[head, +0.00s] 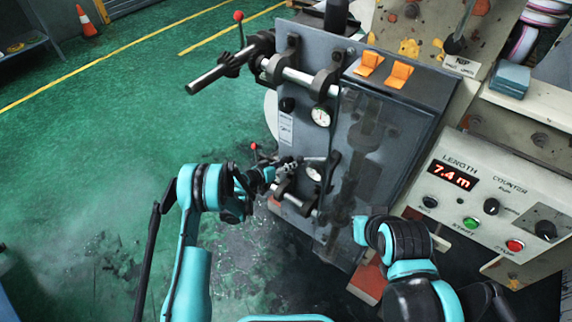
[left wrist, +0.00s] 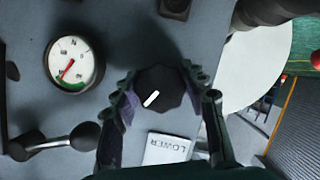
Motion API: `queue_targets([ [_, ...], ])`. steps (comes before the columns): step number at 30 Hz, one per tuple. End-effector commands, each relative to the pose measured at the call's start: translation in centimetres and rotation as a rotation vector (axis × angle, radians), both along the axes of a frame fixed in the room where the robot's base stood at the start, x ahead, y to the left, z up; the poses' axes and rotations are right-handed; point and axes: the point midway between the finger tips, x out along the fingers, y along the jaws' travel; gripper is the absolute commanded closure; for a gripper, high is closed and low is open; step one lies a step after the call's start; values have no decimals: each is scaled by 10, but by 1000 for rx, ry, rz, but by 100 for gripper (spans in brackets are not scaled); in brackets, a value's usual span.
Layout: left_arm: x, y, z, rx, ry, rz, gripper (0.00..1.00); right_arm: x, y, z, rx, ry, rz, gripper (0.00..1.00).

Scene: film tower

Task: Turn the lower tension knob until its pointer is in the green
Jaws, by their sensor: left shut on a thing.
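The lower tension knob (left wrist: 153,99) is black with a white pointer line, seen close in the left wrist view. My left gripper (left wrist: 160,82) is shut on it, one finger on each side. The white line slants toward the lower left of that picture. A label reading LOWER (left wrist: 167,148) is beside the knob. The round lower gauge (left wrist: 75,64) has a red needle whose tip lies close to one end of its green arc. In the head view, my left gripper (head: 264,180) is at the panel's lower left, hiding the knob; the lower gauge (head: 313,174) shows there. My right gripper is not visible.
An upper gauge (head: 321,116) and an upper knob (head: 287,104) are higher on the grey panel (head: 310,43). Rollers and red-tipped levers stick out near my left arm. A control box (head: 490,190) reading 7.4 m is at right. Open green floor is at left.

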Motion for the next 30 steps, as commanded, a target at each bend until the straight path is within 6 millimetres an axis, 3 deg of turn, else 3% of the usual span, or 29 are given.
queue_targets([
  [15,2,0,2,-334,237,4,86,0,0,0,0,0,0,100],
  [30,1,0,2,-434,311,4,86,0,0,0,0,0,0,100],
])
